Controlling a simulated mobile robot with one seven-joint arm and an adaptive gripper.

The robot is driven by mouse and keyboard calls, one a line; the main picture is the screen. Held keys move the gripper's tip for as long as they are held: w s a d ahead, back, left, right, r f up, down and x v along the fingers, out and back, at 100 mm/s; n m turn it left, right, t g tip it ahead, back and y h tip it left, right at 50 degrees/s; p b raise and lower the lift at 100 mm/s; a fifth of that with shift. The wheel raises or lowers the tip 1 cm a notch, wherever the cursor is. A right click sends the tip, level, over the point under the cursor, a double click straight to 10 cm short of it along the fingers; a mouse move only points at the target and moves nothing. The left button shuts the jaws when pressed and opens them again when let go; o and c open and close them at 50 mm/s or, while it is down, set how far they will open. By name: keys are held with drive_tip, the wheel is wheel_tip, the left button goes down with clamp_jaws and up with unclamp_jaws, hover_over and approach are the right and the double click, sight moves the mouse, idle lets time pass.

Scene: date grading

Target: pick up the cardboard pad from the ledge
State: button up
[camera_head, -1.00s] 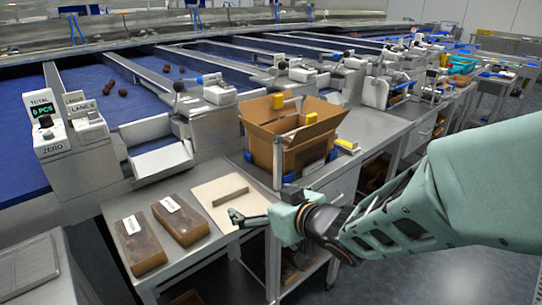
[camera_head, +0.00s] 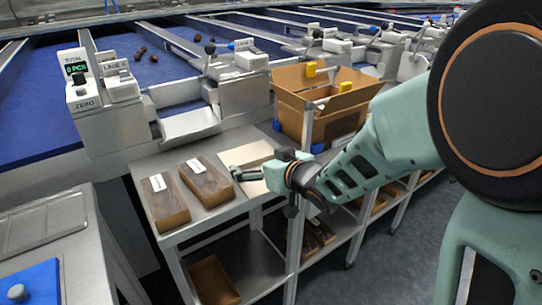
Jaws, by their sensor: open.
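The cardboard pad is most likely the flat beige sheet (camera_head: 246,155) lying on the grey metal ledge (camera_head: 218,222), right of two brown boxes. My gripper (camera_head: 238,173) reaches in from the right, low over the sheet's near part. Its fingers are open and nothing shows held between them. The gripper and wrist hide part of the sheet. I cannot tell whether the fingers touch it.
Two labelled brown boxes, the left (camera_head: 165,203) and the right (camera_head: 206,181), lie close left of my gripper. An open cardboard carton (camera_head: 318,118) stands behind my wrist. The weighing unit (camera_head: 100,95) stands at back left. A brown tray (camera_head: 213,280) sits on the lower shelf.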

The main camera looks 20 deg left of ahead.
drive_tip(key=c, duration=0.9)
drive_tip(key=shift+c, duration=0.2)
